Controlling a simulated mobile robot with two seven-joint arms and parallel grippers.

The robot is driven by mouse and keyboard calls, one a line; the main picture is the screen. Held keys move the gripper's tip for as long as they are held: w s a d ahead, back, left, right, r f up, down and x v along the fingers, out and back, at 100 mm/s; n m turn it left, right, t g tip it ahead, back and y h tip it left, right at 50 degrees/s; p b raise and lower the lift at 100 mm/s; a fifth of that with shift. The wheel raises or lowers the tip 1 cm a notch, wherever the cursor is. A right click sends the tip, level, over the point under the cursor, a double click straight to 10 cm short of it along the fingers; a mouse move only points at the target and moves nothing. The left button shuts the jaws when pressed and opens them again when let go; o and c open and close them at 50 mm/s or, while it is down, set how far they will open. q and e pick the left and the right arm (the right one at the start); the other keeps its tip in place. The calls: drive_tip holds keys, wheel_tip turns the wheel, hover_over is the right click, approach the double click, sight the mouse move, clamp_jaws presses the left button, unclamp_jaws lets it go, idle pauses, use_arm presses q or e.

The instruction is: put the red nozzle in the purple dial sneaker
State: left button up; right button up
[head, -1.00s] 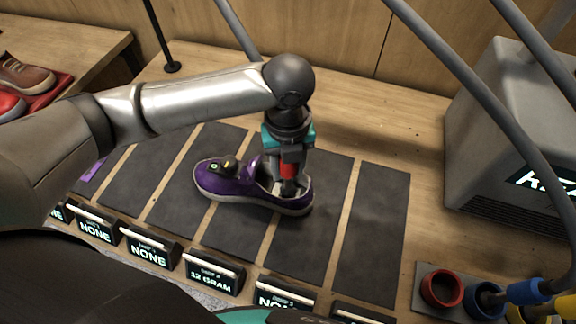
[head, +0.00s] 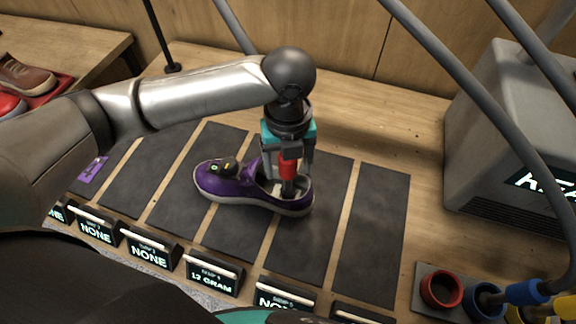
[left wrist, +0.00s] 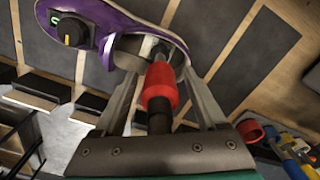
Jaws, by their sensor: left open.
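The purple dial sneaker (head: 228,190) lies on a dark mat strip, toe to the left, with a black dial (head: 225,166) on its upper. It also shows at the top of the left wrist view (left wrist: 115,20). The red nozzle (head: 289,171) stands about upright with its lower end in the sneaker's heel opening; its red body (left wrist: 159,88) shows in the left wrist view. My left gripper (head: 287,180) is open above the opening, its fingers on either side of the nozzle and apart from it. The nozzle's contact with the insole is hard to see. My right gripper is not in view.
Several label displays (head: 212,275) line the strips' front edge; the one before the sneaker seems to read 17 gram. A holder with a red ring (head: 441,289) and blue and yellow pieces is at the lower right. A grey machine (head: 513,150) stands behind it. The rightmost strip is bare.

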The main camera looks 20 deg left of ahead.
use_arm(q)
wheel_tip(320, 180, up, 11)
drive_tip(key=shift+f+p, duration=0.15)
drive_tip(key=shift+p, duration=0.75)
